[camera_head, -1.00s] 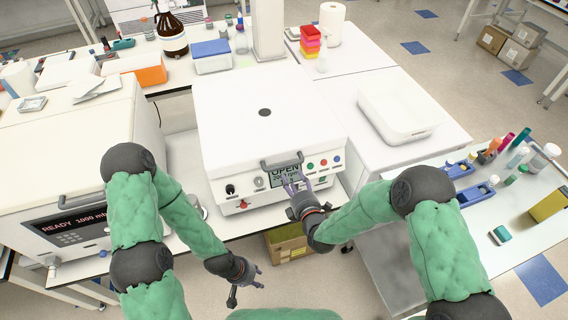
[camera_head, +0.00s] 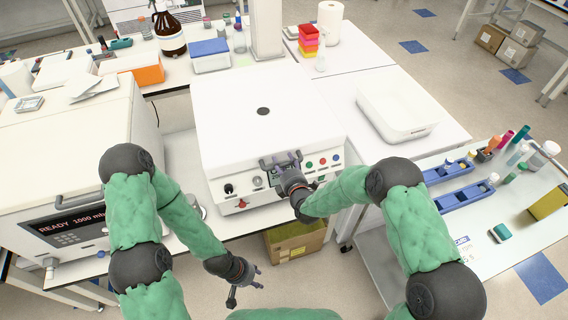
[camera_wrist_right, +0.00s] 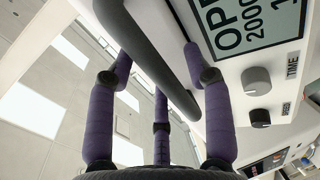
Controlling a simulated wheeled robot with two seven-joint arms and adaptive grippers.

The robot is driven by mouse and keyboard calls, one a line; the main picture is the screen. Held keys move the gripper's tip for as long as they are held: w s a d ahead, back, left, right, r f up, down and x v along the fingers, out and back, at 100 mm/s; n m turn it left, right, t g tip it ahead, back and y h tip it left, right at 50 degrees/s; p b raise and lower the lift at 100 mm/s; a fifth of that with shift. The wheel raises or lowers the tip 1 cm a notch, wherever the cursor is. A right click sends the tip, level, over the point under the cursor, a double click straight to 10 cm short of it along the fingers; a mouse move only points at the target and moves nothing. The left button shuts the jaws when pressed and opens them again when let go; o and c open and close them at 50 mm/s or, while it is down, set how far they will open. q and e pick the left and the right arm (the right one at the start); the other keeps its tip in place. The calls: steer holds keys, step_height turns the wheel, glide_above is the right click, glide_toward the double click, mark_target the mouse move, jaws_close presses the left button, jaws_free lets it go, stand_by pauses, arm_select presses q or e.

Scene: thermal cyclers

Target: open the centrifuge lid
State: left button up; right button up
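The centrifuge (camera_head: 225,130) is the white box in the middle of the head view. Its lid (camera_head: 228,98) lies flat and shut, with a dark round spot in the middle. A grey bar handle (camera_head: 291,156) sits at the lid's front edge, above the control panel; it also shows in the right wrist view (camera_wrist_right: 150,50). My right gripper (camera_head: 280,163) is at the handle, its purple fingers (camera_wrist_right: 160,95) spread on both sides of the bar without visibly closing on it. My left gripper (camera_head: 247,284) is open and empty, low in front of the bench.
A second white machine (camera_head: 60,165) reading READY stands at the left. A side table with blue racks (camera_head: 465,203) is at the far right. A cardboard box (camera_head: 295,242) is below the bench.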

jaws_close()
